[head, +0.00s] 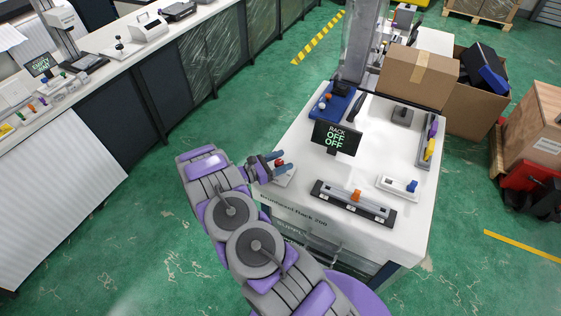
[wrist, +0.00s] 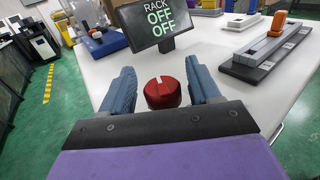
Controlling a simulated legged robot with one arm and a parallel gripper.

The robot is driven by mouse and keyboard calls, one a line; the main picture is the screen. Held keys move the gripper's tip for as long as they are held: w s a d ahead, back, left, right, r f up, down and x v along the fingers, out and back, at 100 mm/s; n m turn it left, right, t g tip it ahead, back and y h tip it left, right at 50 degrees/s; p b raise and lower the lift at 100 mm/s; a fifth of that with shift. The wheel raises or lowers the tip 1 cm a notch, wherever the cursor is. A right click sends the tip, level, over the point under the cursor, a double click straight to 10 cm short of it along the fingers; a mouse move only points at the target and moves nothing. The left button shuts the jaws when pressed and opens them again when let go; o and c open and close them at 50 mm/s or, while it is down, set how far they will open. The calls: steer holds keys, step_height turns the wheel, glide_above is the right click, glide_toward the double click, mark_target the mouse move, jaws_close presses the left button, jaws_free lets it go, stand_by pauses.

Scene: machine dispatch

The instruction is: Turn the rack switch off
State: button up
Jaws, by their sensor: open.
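The rack switch is a red round knob (wrist: 162,92) with a pale mark on its top, near the left edge of the white rack table (head: 300,150). In the head view the knob (head: 279,163) shows small, partly hidden by my gripper. My gripper (head: 279,162) is open, and in the wrist view its two blue fingers (wrist: 158,90) stand on either side of the knob, with gaps between; I cannot tell whether either touches it. A dark display (head: 336,137) behind the knob reads "RACK OFF OFF"; it also shows in the wrist view (wrist: 150,22).
A dark rail with an orange slider (head: 356,195) lies along the table front. A white plate with a blue knob (head: 411,186) is right of it. A blue tray (head: 338,103) stands at the back left. Cardboard boxes (head: 418,77) stand behind the table.

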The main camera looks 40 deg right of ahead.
steer(key=shift+a+r, duration=0.15)
steer(key=shift+a, duration=0.6)
steer(key=c, duration=0.3)
steer(key=shift+d, duration=0.4)
steer(key=c, duration=0.5)
steer(key=shift+c, duration=0.7)
steer(key=shift+t, duration=0.3)
